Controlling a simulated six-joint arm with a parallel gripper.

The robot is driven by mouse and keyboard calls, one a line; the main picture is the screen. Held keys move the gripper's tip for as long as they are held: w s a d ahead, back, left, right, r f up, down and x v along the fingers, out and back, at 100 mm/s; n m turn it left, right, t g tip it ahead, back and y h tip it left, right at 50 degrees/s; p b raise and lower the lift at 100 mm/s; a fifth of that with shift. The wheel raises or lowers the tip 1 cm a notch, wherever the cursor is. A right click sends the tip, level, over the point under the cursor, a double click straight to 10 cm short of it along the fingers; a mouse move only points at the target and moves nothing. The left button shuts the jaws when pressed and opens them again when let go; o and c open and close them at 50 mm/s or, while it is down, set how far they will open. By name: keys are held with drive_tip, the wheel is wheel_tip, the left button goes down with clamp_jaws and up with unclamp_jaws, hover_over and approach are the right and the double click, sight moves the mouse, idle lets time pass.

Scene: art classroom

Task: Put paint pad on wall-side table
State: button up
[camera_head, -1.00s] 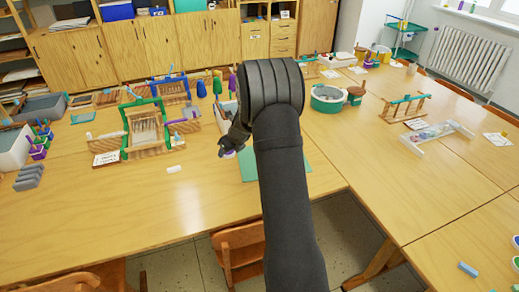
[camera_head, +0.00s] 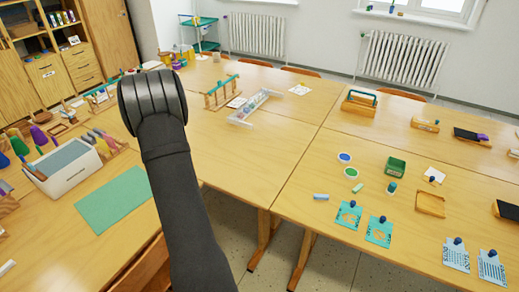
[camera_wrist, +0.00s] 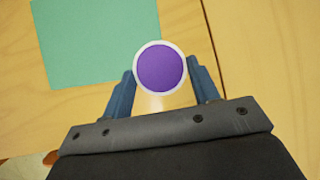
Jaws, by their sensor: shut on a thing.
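The paint pad (camera_wrist: 160,68) is a round purple disc with a white rim. It sits between the two blue fingers of my gripper (camera_wrist: 160,72) in the wrist view. My gripper is shut on it, above a wooden tabletop and beside a green mat (camera_wrist: 95,40). In the head view my gripper and the pad are hidden behind my own arm. Wooden tables are joined together there: one stretches towards the radiator wall (camera_head: 225,150) and another lies to the right (camera_head: 300,190). I cannot tell which one is the wall-side table.
The green mat (camera_head: 113,200) lies at left, with a white bin (camera_head: 72,178) behind it. A clear tray (camera_head: 255,107) and a wooden rack (camera_head: 222,95) stand on the middle table. Paint pots, stencils and a green box (camera_head: 396,166) occupy the right table. Bare wood lies between.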

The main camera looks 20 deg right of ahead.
drive_tip(key=s+d+m+t+h, duration=0.1)
drive_tip(key=d+m+h, duration=0.35)
drive_tip(key=d, duration=3.25)
drive_tip(key=s+d+m+h, duration=0.1)
drive_tip(key=s+d+m, duration=0.1)
drive_tip(key=s+d, duration=0.7)
drive_tip(key=s+d+m, duration=0.3)
drive_tip(key=s+d, duration=0.3)
drive_tip(key=d, duration=0.7)
drive_tip(key=s+d+m+h, duration=0.1)
drive_tip(key=s+d+m, duration=0.1)
drive_tip(key=s+d, duration=0.7)
drive_tip(key=shift+y, duration=0.25)
drive_tip(key=w+f, duration=0.2)
drive_tip(key=w, duration=0.2)
drive_tip(key=w+f, duration=0.2)
drive_tip(key=w, duration=0.2)
drive_tip(key=w+a+f, duration=0.1)
drive_tip(key=w+f, duration=0.1)
drive_tip(key=w, duration=0.3)
drive_tip(key=shift+a+f, duration=0.1)
drive_tip(key=shift+f, duration=2.25)
